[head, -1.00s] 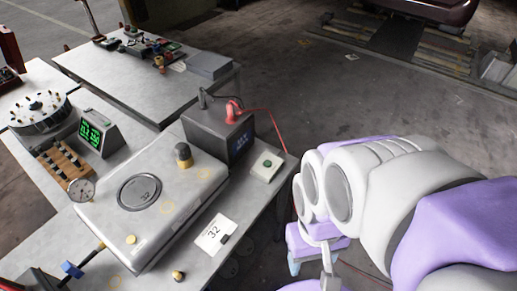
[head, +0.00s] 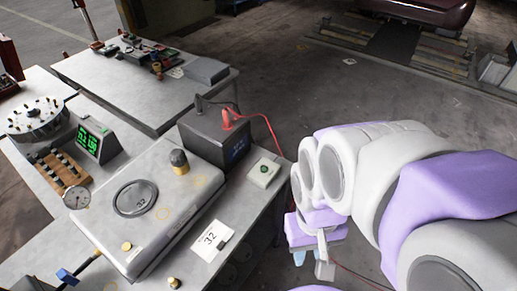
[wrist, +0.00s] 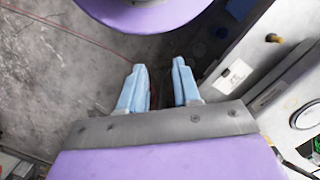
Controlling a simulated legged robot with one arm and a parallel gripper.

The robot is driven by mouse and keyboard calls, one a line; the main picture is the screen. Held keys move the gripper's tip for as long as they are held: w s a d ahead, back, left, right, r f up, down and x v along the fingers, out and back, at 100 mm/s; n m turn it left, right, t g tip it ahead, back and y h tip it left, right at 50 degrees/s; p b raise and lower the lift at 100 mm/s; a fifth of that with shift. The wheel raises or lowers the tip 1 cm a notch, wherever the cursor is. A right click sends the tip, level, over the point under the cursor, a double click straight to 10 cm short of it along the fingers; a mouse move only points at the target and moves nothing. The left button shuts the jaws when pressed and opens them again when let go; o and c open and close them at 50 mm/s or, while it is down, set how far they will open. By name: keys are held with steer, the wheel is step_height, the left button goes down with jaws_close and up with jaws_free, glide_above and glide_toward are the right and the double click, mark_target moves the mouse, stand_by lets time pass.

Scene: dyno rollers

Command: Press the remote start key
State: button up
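A small pale box with a round green button (head: 264,169) sits on the near bench's right edge, beside the battery, in the head view. It looks like the remote start key; I cannot make it out in the wrist view. My gripper (head: 310,259) hangs off the bench's right side, in front of the box and apart from it, partly hidden by my arm. In the wrist view its two pale blue fingers (wrist: 160,68) are apart with nothing between them, so it is open and empty, over floor beside the bench.
A black battery (head: 215,137) with a red clamp and cable stands behind the box. A grey case marked 32 (head: 150,235) and a "32" card (head: 212,238) lie on the bench. A green-lit display (head: 92,139) stands at left. Open floor lies to the right.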

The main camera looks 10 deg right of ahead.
steer(key=shift+m, duration=0.9)
steer(key=w, duration=0.6)
steer(key=w+r, duration=0.1)
steer(key=w, duration=0.2)
steer(key=shift+w+d, duration=0.4)
jaws_close()
steer(key=w+f+m, duration=0.3)
steer(key=w+f, duration=0.2)
steer(key=w, duration=1.1)
steer(key=w+f+m+t, duration=0.1)
steer(key=w+f+m, duration=0.2)
steer(key=w, duration=1.3)
steer(key=shift+w+f+m+t, duration=0.3)
steer(key=shift+w+f, duration=0.1)
steer(key=shift+f, duration=1.1)
steer(key=shift+a, duration=0.15)
